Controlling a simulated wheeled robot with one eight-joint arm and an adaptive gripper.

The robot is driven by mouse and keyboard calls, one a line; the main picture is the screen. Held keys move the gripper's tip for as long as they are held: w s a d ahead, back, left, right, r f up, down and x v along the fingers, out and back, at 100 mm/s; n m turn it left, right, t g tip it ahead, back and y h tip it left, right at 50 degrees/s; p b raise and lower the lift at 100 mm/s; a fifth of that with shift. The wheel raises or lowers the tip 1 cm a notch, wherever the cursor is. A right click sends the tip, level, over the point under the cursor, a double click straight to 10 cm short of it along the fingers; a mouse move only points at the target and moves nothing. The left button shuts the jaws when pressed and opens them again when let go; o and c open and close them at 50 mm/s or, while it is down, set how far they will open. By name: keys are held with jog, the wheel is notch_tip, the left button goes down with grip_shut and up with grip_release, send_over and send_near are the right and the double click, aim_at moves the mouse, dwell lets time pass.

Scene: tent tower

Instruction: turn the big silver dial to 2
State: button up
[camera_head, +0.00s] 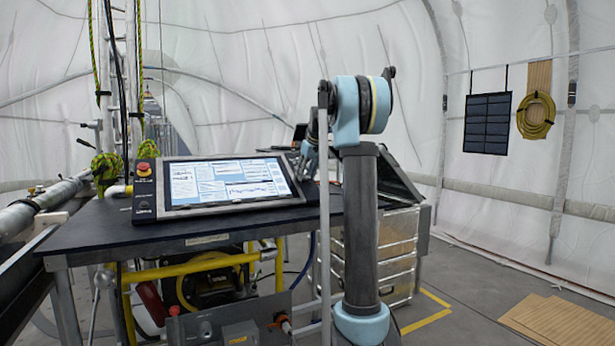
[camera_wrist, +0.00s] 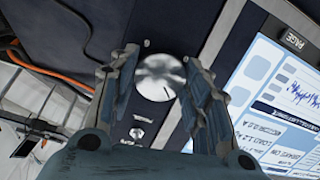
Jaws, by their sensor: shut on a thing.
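The big silver dial (camera_wrist: 158,77) is round and shiny, set in a dark panel in the wrist view. A thin dark mark shows near its lower right edge. No readable numbers show around it. My gripper (camera_wrist: 160,80) is shut on the dial, with one ridged finger on its left and one on its right. In the head view my gripper (camera_head: 306,168) is at the right end of the screen console, and the dial is hidden there.
The lit screen (camera_head: 230,180) sits on a dark table (camera_head: 240,225); it also shows at the right in the wrist view (camera_wrist: 275,115). A small round control (camera_wrist: 137,132) is below the dial. A red button (camera_head: 143,168) is left of the screen. Silver drawers (camera_head: 395,255) stand behind my arm.

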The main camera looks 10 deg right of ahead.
jog(key=shift+d, duration=0.15)
jog(key=o, duration=1.1)
jog(key=shift+c, duration=0.2)
jog(key=shift+r, duration=0.1)
jog(key=v, duration=1.1)
jog(key=shift+s+r, duration=0.2)
jog(key=shift+r, duration=0.05)
jog(key=shift+d, duration=0.1)
